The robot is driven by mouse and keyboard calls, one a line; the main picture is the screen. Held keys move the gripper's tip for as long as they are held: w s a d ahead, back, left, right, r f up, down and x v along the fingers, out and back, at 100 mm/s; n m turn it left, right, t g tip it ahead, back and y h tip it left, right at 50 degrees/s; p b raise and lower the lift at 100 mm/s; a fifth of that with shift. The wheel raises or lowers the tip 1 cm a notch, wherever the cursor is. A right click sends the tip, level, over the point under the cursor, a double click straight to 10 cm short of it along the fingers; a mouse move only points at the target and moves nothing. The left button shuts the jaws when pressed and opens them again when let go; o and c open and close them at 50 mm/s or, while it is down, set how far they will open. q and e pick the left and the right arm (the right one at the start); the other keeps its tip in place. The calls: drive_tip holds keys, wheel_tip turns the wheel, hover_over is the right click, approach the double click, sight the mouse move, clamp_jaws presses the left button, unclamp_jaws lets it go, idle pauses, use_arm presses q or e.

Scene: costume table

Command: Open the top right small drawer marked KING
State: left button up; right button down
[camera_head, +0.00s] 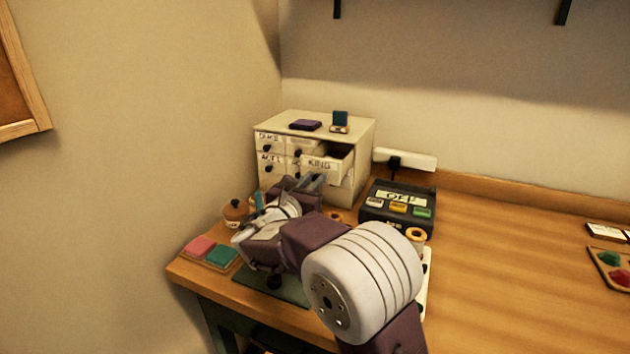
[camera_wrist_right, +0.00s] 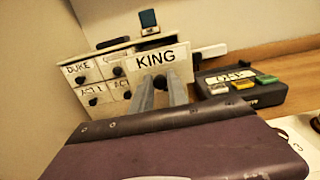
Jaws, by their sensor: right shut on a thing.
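The cream drawer cabinet (camera_head: 362,150) stands on the table at the back left. Its top right small drawer marked KING (camera_head: 330,163) is pulled out, and a dark gap shows above and behind its front. The KING drawer (camera_wrist_right: 156,58) is also out beyond its neighbours in the right wrist view. My right gripper (camera_head: 316,180) is in front of it, its fingers shut on the dark knob of the KING drawer (camera_wrist_right: 160,82) below the label. The other drawers, among them DUKE (camera_wrist_right: 78,69), look shut. My left gripper is not in view.
A purple block (camera_head: 305,125) and a small blue-topped stamp (camera_head: 340,120) sit on the cabinet. A dark box with coloured buttons (camera_head: 398,205) stands right of it. Pink and green pads (camera_head: 210,252) lie at the front left.

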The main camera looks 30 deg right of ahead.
drive_tip(key=c, duration=1.3)
unclamp_jaws()
drive_tip(key=shift+a, duration=0.1)
drive_tip(key=v, duration=0.9)
drive_tip(key=shift+p, duration=0.35)
